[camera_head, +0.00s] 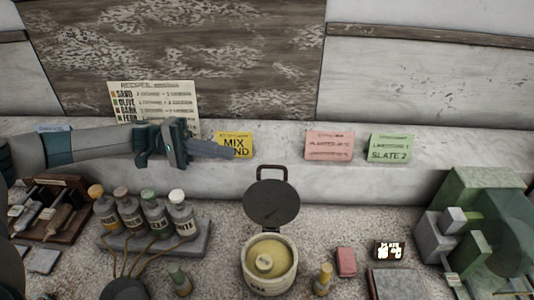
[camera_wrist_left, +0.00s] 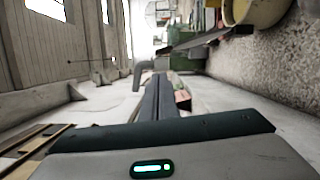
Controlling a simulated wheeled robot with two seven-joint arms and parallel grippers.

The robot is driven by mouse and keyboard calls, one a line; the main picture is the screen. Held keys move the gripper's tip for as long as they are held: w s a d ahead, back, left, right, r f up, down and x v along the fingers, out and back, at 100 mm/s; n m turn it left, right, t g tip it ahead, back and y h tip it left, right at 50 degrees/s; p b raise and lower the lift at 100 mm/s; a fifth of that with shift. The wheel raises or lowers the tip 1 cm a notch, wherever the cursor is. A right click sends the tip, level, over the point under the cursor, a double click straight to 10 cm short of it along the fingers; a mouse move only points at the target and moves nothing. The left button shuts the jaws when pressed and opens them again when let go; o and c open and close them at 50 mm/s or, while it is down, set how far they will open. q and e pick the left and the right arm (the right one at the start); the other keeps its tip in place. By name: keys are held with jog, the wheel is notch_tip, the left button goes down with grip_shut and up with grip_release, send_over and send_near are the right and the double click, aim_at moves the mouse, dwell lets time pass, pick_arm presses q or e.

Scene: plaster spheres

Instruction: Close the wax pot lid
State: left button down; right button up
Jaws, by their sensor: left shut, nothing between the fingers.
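The wax pot (camera_head: 286,283) is a pale round pot with yellow wax inside, at the bottom middle of the head view. Its dark round lid (camera_head: 271,205) stands open, raised at the pot's far side, with a loop handle (camera_head: 271,170) at the top. My left gripper (camera_head: 230,153) is shut and empty, pointing right, up and left of the lid and apart from it. In the left wrist view its closed fingers (camera_wrist_left: 157,97) point away. The lid (camera_wrist_left: 205,43) appears there as a thin dark plate beside the pot (camera_wrist_left: 228,12). My right gripper is not in view.
A yellow card (camera_head: 235,145) stands on the ledge behind my left fingers. Pink (camera_head: 329,146) and green (camera_head: 390,148) cards stand further right. A rack of several bottles (camera_head: 153,240) is left of the pot.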

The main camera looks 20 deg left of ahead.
pick_arm(q)
jog(key=d+p, duration=0.3)
jog(key=d, duration=0.7)
jog(key=shift+r+p, duration=0.2)
jog(key=shift+p, duration=0.1)
dwell(0.6)
